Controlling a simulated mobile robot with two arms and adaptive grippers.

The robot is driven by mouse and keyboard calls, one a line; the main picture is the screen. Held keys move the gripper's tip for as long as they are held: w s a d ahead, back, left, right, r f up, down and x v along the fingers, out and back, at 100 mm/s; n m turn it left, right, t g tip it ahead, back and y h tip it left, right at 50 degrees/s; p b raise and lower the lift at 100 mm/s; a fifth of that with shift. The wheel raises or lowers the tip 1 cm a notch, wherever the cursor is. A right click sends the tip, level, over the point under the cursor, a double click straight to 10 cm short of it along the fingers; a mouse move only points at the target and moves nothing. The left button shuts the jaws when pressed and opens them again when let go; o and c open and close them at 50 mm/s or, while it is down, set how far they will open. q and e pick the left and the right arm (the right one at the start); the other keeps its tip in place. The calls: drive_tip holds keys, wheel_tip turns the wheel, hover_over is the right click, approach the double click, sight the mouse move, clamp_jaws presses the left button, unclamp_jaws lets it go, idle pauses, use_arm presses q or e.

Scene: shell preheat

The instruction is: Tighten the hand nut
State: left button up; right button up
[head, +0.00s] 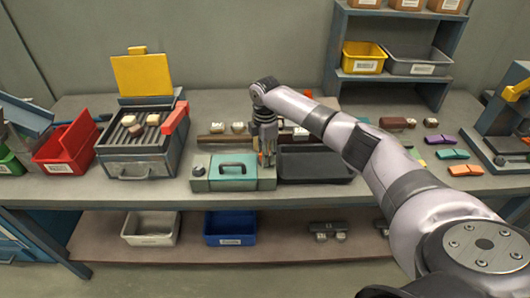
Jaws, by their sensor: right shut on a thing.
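A grey fixture (200,184) with a teal lid and dark handle (233,166) sits near the front edge of the bench. My right gripper (266,161) points down at the fixture's right end, beside the teal lid. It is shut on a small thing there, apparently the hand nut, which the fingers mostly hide. My right arm reaches in from the lower right. My left gripper is out of the picture.
A dark tray (316,166) lies just right of the gripper. A heater box (137,165) with a raised yellow lid (142,75) and a red bin (66,146) stand left. Small coloured blocks lie right. A shelf (338,62) with bins stands behind.

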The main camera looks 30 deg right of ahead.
drive_tip(key=c, duration=0.4)
drive_tip(key=shift+o, duration=0.2)
drive_tip(key=m+p, duration=0.2)
drive_tip(key=p, duration=0.1)
drive_tip(key=shift+a+r, duration=0.1)
drive_tip(key=shift+r, duration=0.1)
drive_tip(key=m+p, duration=0.2)
drive_tip(key=m, duration=0.1)
drive_tip(key=shift+w, duration=0.15)
drive_tip(key=m+p, duration=0.2)
drive_tip(key=m, duration=0.1)
drive_tip(key=m+p, duration=0.2)
drive_tip(key=m, duration=0.1)
drive_tip(key=m+p, duration=0.1)
drive_tip(key=m, duration=0.1)
drive_tip(key=shift+w+d, duration=0.15)
drive_tip(key=shift+d, duration=0.1)
drive_tip(key=shift+d+f+m+p, duration=0.15)
drive_tip(key=shift+m+p, duration=0.65)
drive_tip(key=shift+m, duration=1.6)
